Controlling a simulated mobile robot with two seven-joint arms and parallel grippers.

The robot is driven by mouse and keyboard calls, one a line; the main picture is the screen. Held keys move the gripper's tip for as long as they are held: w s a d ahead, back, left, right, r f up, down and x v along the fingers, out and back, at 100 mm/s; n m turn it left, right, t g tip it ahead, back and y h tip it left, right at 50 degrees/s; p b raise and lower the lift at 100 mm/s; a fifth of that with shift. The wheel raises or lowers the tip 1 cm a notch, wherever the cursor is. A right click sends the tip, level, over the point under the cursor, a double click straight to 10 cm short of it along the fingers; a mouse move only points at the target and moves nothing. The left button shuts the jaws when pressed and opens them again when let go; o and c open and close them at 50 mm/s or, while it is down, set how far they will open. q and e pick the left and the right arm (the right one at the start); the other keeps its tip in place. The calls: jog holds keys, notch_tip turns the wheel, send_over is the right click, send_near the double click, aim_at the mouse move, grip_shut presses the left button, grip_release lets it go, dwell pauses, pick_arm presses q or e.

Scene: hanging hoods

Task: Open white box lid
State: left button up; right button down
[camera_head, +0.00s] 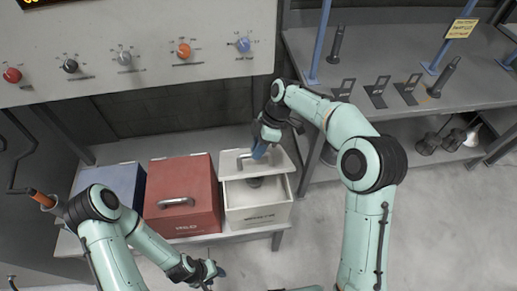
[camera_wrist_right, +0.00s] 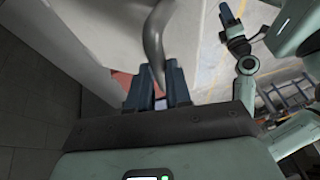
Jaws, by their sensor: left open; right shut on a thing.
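The white box (camera_head: 258,215) stands at the right end of a row of boxes. Its lid (camera_head: 232,164) is tilted up at the back, so the front of the box is open and a dark object (camera_head: 255,182) shows inside. My right gripper (camera_head: 261,149) is at the lid's handle (camera_head: 243,157). In the right wrist view the blue fingers of my right gripper (camera_wrist_right: 157,85) are shut on the grey curved handle (camera_wrist_right: 155,40), beside the pale lid (camera_wrist_right: 72,32). My left gripper (camera_head: 214,273) is open and empty, low in front of the boxes.
A closed red box (camera_head: 183,215) with a grey handle stands left of the white box. A blue box (camera_head: 105,178) is further left, partly behind my left arm. A panel with knobs (camera_head: 140,60) hangs above. A grey shelf (camera_head: 420,60) with tools is at right; floor in front is clear.

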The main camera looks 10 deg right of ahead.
jog(key=shift+w+d+f, duration=0.1)
jog(key=shift+f, duration=0.15)
jog(key=c, duration=1.3)
grip_release()
jog(key=shift+o, duration=1.2)
jog(key=shift+w, duration=0.25)
